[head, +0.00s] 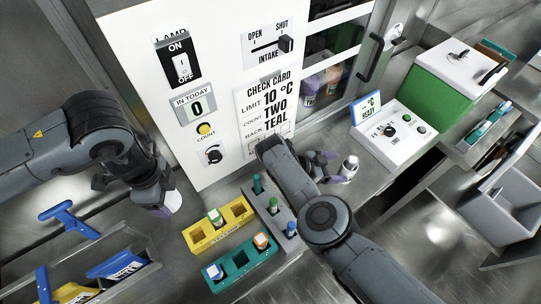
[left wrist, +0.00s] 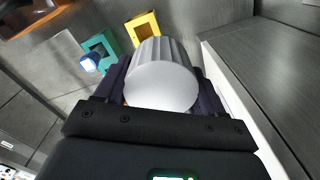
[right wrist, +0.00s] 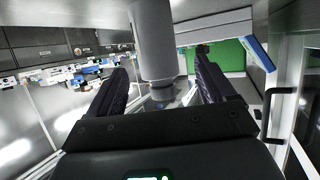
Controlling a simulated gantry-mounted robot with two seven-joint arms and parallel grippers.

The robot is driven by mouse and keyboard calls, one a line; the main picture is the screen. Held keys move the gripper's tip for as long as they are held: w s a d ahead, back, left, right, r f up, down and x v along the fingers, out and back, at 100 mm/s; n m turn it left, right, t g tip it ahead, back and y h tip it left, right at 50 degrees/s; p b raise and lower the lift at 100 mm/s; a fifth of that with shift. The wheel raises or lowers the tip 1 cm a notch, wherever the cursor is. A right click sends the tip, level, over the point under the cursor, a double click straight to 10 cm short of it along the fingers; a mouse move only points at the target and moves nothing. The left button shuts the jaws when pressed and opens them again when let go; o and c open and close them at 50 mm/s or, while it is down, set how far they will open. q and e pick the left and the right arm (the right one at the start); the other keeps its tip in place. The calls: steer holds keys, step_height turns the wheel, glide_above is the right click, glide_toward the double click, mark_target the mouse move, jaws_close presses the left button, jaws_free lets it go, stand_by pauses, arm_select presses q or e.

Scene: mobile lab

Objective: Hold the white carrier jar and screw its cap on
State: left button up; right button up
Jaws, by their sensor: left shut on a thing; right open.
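My left gripper (head: 168,196) is at the left in the head view, shut on a whitish ribbed cap (left wrist: 162,84). In the left wrist view its smooth round face points toward the camera and ribs run along its side. It shows as a small pale piece in the head view (head: 173,202). My right gripper (head: 335,166) is open beside a small white cylindrical thing (head: 351,162), which looks like the carrier jar. In the right wrist view a pale cylinder (right wrist: 152,40) with a narrower lower part stands between the spread fingers. I cannot tell whether they touch it.
A yellow rack (head: 196,238), a teal rack (head: 234,282) and a grey rack (head: 272,218) hold vials between the arms. A white control box (head: 395,150) stands right of the right gripper. The white panel (head: 140,60) rises behind. A blue-handled tool (head: 70,218) lies at left.

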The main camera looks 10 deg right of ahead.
mark_target(342, 168)
steer(key=shift+x, duration=1.35)
steer(key=shift+d+f+p, duration=0.2)
steer(key=shift+d+p, duration=0.1)
steer(key=shift+d, duration=0.2)
steer(key=x, duration=0.3)
steer(key=shift+s+f, duration=0.2)
steer(key=shift+f, duration=0.05)
steer(key=shift+d+f, duration=0.1)
steer(key=shift+d, duration=0.35)
